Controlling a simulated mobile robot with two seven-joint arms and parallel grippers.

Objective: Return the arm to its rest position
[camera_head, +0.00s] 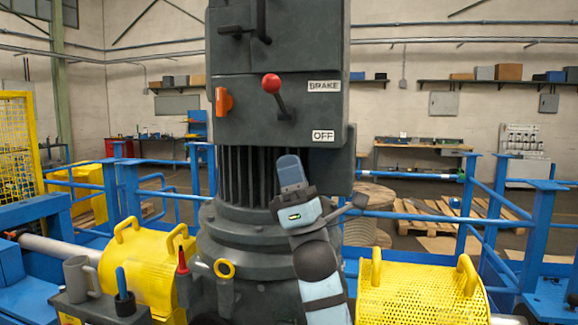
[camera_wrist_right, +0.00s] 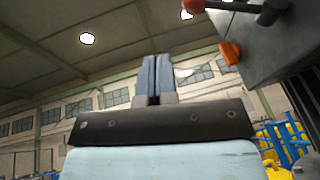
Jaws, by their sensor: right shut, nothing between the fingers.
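My right gripper (camera_head: 290,170) is raised in front of the dark motor housing in the head view, its blue fingers pointing up. In the right wrist view its two fingers (camera_wrist_right: 155,78) are pressed together with nothing between them. The red-knobbed brake lever (camera_head: 272,86) on the grey control box (camera_head: 245,60) stands above and a little left of the fingertips, apart from them. An orange switch (camera_head: 223,100) is left of the lever; it also shows in the right wrist view (camera_wrist_right: 230,53). My left gripper is not in view.
Yellow perforated guards with handles (camera_head: 420,292) (camera_head: 140,265) flank the motor. A small shelf at lower left holds a grey mug (camera_head: 80,278). Blue railings (camera_head: 490,215) run behind, with pallets and a cable drum (camera_head: 375,197) beyond. Space right of my forearm above the guard looks free.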

